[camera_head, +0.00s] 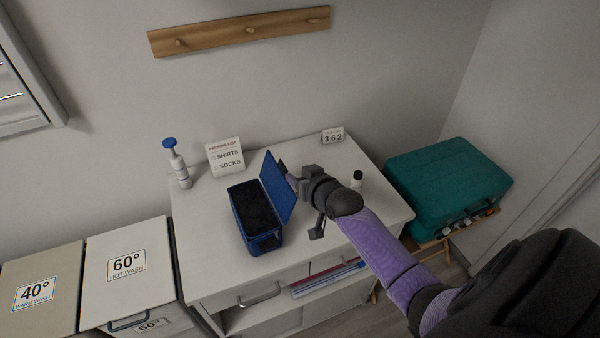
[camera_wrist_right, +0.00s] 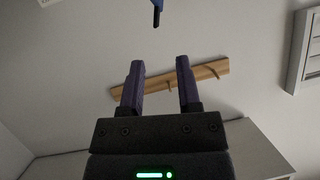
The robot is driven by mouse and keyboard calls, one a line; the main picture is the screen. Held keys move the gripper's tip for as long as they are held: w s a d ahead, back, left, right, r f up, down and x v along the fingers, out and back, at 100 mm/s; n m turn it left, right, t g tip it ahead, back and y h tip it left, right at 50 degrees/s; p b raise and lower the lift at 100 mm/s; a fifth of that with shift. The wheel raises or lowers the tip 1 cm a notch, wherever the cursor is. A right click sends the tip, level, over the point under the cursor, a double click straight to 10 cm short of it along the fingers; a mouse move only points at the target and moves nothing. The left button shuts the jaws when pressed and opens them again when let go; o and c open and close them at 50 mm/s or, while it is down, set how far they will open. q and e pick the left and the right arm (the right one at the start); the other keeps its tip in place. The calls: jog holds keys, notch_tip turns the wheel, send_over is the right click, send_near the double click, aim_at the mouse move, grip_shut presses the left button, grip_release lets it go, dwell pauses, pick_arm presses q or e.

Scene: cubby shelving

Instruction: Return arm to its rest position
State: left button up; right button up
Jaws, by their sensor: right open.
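My right arm comes in from the lower right in the head view. Its gripper (camera_head: 287,175) is above the white cabinet top, close beside the raised lid of a blue box (camera_head: 264,241). Whether it touches the lid I cannot tell. In the right wrist view the two fingers of the right gripper (camera_wrist_right: 158,75) stand apart with nothing between them. A small part of a blue thing (camera_wrist_right: 157,8) shows at the top edge there. The blue box stands open with a dark inside. My left gripper is in neither view.
The white cabinet (camera_head: 205,262) also holds a blue-capped bottle (camera_head: 177,165), a list sign (camera_head: 225,157), a number block (camera_head: 333,136) and a small dark-capped bottle (camera_head: 357,180). A teal case (camera_head: 448,185) stands at right. Laundry bins (camera_head: 128,265) stand at left. A peg rail (camera_head: 240,30) is on the wall.

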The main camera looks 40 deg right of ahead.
jog(key=s+a+f+n+g+y, duration=0.2)
jog(key=s+a+f+n+g, duration=0.15)
jog(key=s+a, duration=0.65)
jog(key=s+a+r+n+g, duration=0.1)
jog(key=s+a+g, duration=0.2)
jog(key=s, duration=0.4)
jog(key=s+a+r+n+g, duration=0.1)
jog(key=s+a+g, duration=0.15)
jog(key=s, duration=0.45)
jog(key=s+f+g+b, duration=0.3)
jog(key=f+b, duration=0.7)
jog(key=f, duration=1.9)
jog(key=s+d+f+b, duration=0.3)
jog(key=s+f+b, duration=0.5)
jog(key=s+f, duration=0.6)
notch_tip(320, 180, down, 4)
jog(key=shift+g+h, duration=0.3)
jog(key=shift+h, duration=0.1)
jog(key=shift+d, duration=0.15)
